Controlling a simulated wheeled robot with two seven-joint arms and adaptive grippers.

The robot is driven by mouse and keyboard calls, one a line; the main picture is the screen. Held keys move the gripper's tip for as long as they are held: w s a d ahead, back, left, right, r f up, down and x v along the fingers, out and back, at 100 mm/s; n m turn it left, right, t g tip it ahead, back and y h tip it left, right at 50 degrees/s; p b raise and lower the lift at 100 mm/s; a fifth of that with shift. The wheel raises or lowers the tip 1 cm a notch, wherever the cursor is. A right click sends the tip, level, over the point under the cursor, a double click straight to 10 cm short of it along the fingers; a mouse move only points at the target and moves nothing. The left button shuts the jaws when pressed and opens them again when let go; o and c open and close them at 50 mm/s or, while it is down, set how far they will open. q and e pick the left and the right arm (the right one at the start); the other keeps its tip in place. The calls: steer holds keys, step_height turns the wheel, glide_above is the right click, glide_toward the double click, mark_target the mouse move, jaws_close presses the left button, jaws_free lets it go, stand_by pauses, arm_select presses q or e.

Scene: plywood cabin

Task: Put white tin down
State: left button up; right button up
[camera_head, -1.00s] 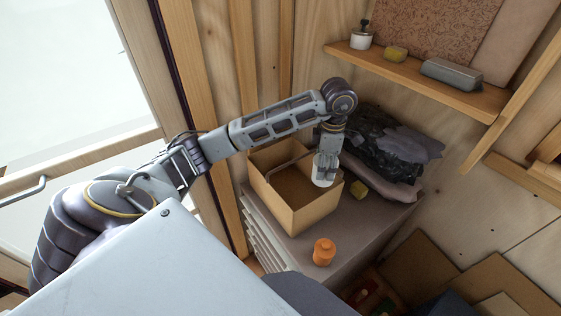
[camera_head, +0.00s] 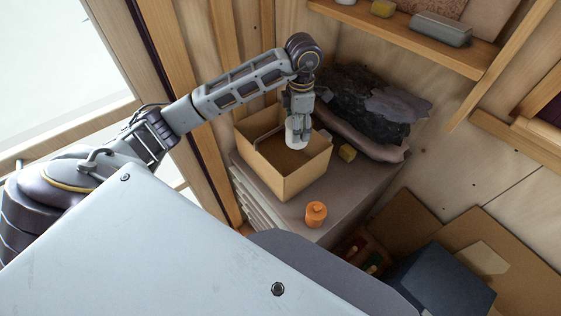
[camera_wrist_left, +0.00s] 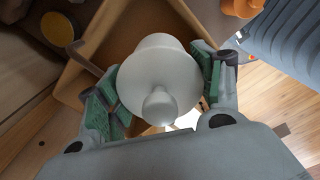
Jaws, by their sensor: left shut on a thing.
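The white tin (camera_head: 297,136) hangs below my left gripper (camera_head: 298,122) in the head view, over the open cardboard box (camera_head: 302,181). My left gripper is shut on it. In the left wrist view the white tin (camera_wrist_left: 158,72), with a round knob on its lid, sits between the green finger pads of the left gripper (camera_wrist_left: 158,92). The box (camera_wrist_left: 75,83) shows beneath it there. How far the tin's bottom is from the box floor I cannot tell. My right gripper is not in view.
An orange tin (camera_head: 316,213) stands on the grey cabinet top (camera_head: 345,190) in front of the box. A wooden shelf (camera_head: 420,42) holds a grey case (camera_head: 441,29). Bare cabinet top shows right of the box.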

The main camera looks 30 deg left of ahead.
arm_select(q)
steer(key=shift+s+n, duration=0.1)
steer(key=shift+n, duration=0.5)
steer(key=shift+f, duration=0.55)
steer(key=shift+f+p, duration=1)
steer(key=shift+f, duration=7.45)
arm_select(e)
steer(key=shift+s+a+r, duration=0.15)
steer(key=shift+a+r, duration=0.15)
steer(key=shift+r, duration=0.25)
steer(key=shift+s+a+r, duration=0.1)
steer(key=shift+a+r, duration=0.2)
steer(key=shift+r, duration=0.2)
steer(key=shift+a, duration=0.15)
arm_select(q)
steer(key=shift+f, duration=0.15)
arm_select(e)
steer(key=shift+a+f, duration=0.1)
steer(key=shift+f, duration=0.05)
